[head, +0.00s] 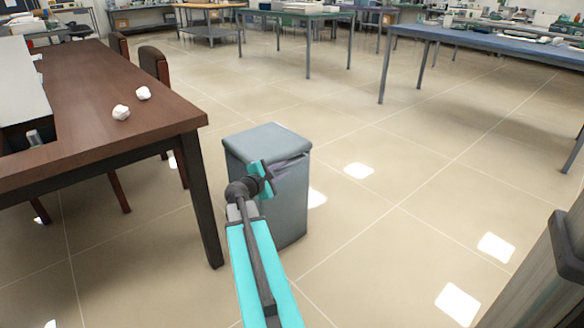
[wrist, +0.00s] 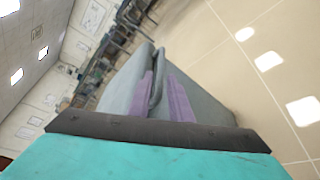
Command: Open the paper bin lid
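The paper bin (head: 288,208) is a grey-blue box on the floor beside the brown desk. Its flat lid (head: 262,136) lies across the top and looks about level. My gripper (head: 278,172) is at the upper front edge of the bin, seen small in the head view. In the wrist view, which is turned sideways, the two purple fingers of my gripper (wrist: 160,98) lie close on either side of the lid's rim (wrist: 157,78), one over it and one under it. They appear closed on the rim. The exact contact at the fingertips is hard to see.
The brown desk (head: 105,85) stands close at left, with two crumpled white papers (head: 121,112) (head: 143,93) on it and chairs behind. A blue table (head: 490,40) and a green table (head: 295,14) stand farther back. Tiled floor is free to the right of the bin.

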